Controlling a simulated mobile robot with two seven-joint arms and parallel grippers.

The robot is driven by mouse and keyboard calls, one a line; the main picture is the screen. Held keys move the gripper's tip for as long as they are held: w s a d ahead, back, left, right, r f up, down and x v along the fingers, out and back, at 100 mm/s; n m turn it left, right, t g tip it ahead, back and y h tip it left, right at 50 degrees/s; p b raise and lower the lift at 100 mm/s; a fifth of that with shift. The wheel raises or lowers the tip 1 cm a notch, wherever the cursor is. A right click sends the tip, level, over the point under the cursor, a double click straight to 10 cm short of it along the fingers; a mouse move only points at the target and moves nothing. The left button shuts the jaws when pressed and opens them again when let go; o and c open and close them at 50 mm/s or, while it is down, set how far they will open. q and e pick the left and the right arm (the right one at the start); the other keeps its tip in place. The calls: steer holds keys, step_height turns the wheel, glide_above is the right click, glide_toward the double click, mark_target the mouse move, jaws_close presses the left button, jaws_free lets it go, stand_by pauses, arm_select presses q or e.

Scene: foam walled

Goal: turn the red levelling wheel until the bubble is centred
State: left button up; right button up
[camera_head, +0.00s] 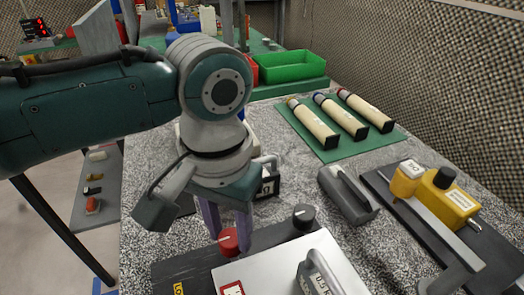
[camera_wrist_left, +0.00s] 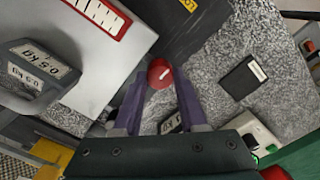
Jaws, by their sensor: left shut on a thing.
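The red levelling wheel (camera_head: 228,242) has a white mark on top and sits at the back edge of a dark base (camera_head: 185,267). It also shows in the left wrist view (camera_wrist_left: 160,74). My left gripper (camera_head: 229,237) points down with its purple fingers on either side of the wheel, shut on it. A pale plate (camera_head: 262,268) lies on the base. A red-framed white strip with dark marks (camera_wrist_left: 98,14), perhaps the level's vial, lies on the plate; I cannot make out a bubble. My right gripper is not in view.
A black knob (camera_head: 303,216) stands right of the wheel. A grey 0.5 kg weight (camera_head: 317,276) stands on the plate. A grey handled block (camera_head: 348,195) and a black board with yellow parts (camera_head: 455,203) lie to the right. A green mat (camera_head: 300,135) holds three tubes behind.

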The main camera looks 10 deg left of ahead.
arm_select(q)
jaws_close()
